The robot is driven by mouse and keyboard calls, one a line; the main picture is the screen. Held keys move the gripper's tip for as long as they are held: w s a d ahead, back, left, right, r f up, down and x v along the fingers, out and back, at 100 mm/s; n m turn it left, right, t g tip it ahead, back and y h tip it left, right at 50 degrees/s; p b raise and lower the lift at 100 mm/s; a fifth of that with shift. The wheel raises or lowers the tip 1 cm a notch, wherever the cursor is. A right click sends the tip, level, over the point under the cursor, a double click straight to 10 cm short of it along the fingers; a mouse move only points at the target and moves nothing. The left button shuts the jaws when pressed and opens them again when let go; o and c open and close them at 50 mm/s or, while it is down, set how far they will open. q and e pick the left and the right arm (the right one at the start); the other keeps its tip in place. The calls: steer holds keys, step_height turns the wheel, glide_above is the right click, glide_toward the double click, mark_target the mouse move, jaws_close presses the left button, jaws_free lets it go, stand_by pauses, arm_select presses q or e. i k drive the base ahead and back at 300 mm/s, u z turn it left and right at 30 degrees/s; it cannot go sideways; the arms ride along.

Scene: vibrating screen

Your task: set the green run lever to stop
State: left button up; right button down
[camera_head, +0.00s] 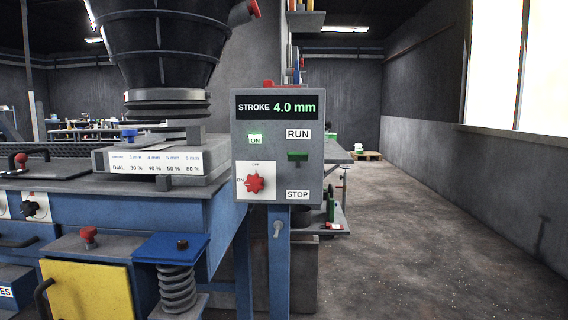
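A grey control box (310,181) stands on a blue post near the middle of the head view. The green run lever (297,157) is on its right half, below the RUN label (298,134) and above the STOP label (297,194). The lever sits nearer to RUN than to STOP. A display (277,107) reads STROKE 4.0 mm. A lit green ON lamp (255,139) and a red rotary switch (255,183), on a white plate marked ON and OFF, are on the left half. Neither of my grippers is in view.
The blue screen machine (150,215) with a dark hopper (160,45) fills the left side. A red knob (88,233), a spring (177,290) and a yellow panel (88,288) are at its front. The floor (440,240) to the right is clear.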

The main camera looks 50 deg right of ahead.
mark_target(296, 156)
steer(key=z, duration=1.05)
steer(key=i, duration=0.35)
steer(key=z, duration=0.7)
